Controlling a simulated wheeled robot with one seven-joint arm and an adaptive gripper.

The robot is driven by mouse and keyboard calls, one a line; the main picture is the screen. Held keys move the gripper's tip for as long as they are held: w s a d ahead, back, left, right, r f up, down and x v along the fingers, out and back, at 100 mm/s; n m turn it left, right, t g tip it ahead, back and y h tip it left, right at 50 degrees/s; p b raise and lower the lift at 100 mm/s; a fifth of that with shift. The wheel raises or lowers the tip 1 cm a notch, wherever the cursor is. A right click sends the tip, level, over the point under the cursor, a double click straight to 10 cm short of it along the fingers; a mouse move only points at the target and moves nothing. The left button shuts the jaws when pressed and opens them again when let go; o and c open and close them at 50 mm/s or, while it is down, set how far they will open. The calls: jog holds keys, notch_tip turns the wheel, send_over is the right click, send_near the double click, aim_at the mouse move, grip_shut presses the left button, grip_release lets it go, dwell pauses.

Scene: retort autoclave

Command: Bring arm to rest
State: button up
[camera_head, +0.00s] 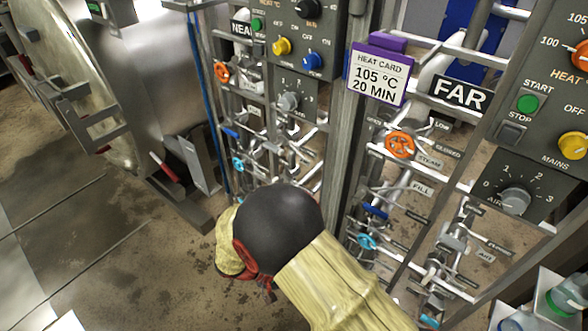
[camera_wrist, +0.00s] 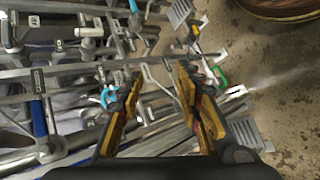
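My gripper (camera_wrist: 158,76) shows in the wrist view as two yellow-and-black fingers, spread apart with nothing held between them. Behind and below the fingers are grey pipes and valves. My arm (camera_head: 345,285), with a pale yellow cover and a dark round joint, reaches in from the bottom of the head view, in front of the control panels. The gripper is hidden in the head view. I cannot tell whether the fingers touch the pipework.
Pipework with an orange valve wheel (camera_head: 400,144) and a teal valve wheel (camera_head: 366,242) stands close beyond the arm. A heat card (camera_head: 379,76) hangs on the frame. A large steel vessel (camera_head: 100,85) stands at left. Floor (camera_head: 130,250) at lower left is mostly clear.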

jog(key=s+d+r+m+g+y+p, duration=0.1)
jog(key=d+r+y, duration=0.25)
jog(key=r, duration=0.65)
jog(key=d+r+m+y, duration=0.1)
jog(key=d+r+y, duration=0.25)
jog(key=r, duration=0.65)
jog(key=s+d+r+t+y, duration=0.2)
jog(key=s+d+r+t, duration=0.1)
jog(key=r, duration=0.4)
jog(key=s+d+r+t+y+p, duration=0.1)
jog(key=s+d+r+t, duration=0.2)
jog(key=s+r, duration=0.3)
notch_tip(320, 180, up, 2)
jog(key=shift+s+d+r+m+y, duration=0.1)
jog(key=shift+s+d+m+y, duration=0.1)
jog(key=shift+m+y, duration=0.15)
